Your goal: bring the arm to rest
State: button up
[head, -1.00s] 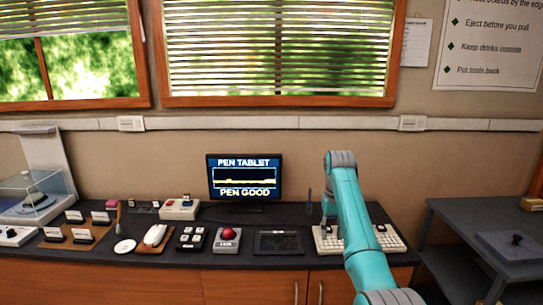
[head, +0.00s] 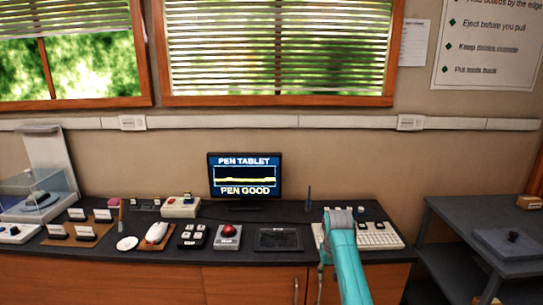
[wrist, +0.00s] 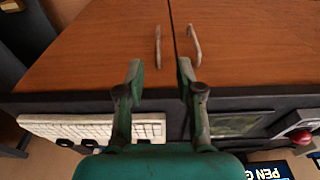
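My arm (head: 345,262) is low at the front of the counter in the head view, in front of the keyboard (head: 378,236). My gripper (wrist: 161,75) shows in the wrist view with its two green fingers apart and nothing between them. The wooden cabinet doors and their handles lie beyond the fingertips. In the head view the gripper is largely hidden by the arm.
A pen (head: 308,199) stands upright behind the keyboard. A dark side table (head: 455,215) stands at the right.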

jog(key=s+f+t, duration=0.2)
jog(key=s+f, duration=0.4)
jog(key=f, duration=0.4)
jog(key=s+f+t, duration=0.1)
jog(key=s+f, duration=0.5)
jog(key=f, duration=0.5)
jog(key=s+f+t, duration=0.2)
jog(key=s+f, duration=0.1)
jog(key=s, duration=0.8)
jog(key=s+f+t, duration=0.2)
jog(key=s+f, duration=0.2)
jog(key=s, duration=0.7)
jog(key=s+r+t, duration=0.1)
jog(key=s+r, duration=0.3)
jog(key=s, duration=0.7)
jog(key=s+r+t, duration=0.5)
jog(key=s+r, duration=1.6)
jog(key=r, duration=0.5)
jog(key=shift+s, duration=0.15)
